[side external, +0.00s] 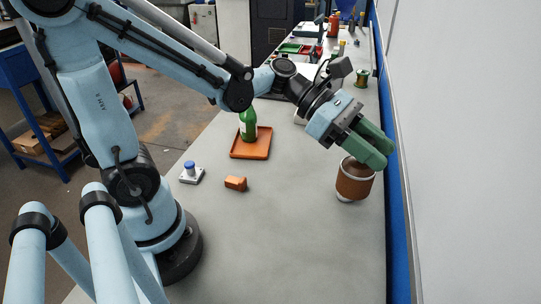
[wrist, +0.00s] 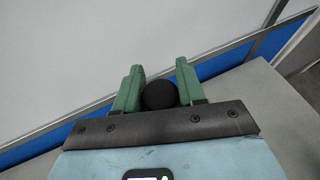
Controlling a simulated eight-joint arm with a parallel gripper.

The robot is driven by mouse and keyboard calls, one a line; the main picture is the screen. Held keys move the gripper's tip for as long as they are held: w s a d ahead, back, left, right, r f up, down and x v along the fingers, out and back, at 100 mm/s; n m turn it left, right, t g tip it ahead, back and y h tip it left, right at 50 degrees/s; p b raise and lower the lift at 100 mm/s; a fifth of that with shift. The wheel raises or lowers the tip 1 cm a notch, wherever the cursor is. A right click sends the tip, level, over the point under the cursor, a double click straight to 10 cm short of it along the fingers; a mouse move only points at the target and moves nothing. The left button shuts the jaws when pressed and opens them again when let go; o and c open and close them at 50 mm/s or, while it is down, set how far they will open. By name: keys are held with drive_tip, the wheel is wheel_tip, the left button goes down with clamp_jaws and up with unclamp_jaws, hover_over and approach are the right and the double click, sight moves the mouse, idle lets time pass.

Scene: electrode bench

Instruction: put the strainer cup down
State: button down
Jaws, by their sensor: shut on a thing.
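The strainer cup (side external: 355,181) is a brown, rounded cup with pale edges, at the right side of the grey bench in the side view. My gripper (side external: 374,149) reaches down to it with green fingers and is shut on its top. The fingers hide part of the cup's upper end. The cup looks upright; whether its base touches the bench I cannot tell. In the wrist view a round black part (wrist: 160,95) sits between the two green fingers of my gripper (wrist: 158,72).
The bench (side external: 290,240) is bare in front of the cup. A blue-edged wall (side external: 460,150) runs close along the right.

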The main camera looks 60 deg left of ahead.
drive_tip(key=w+a+n+t+y, duration=0.2)
drive_tip(key=w+a+n+t, duration=0.3)
drive_tip(key=a, duration=0.4)
drive_tip(key=w+a+f+m+g, duration=0.1)
drive_tip(key=w+a+f, duration=0.5)
drive_tip(key=a+f, duration=0.4)
drive_tip(key=shift+a+f, duration=0.25)
drive_tip(key=shift+f, duration=0.35)
drive_tip(key=shift+f, duration=0.15)
drive_tip(key=c, duration=0.7)
unclamp_jaws()
drive_tip(key=shift+o, duration=0.2)
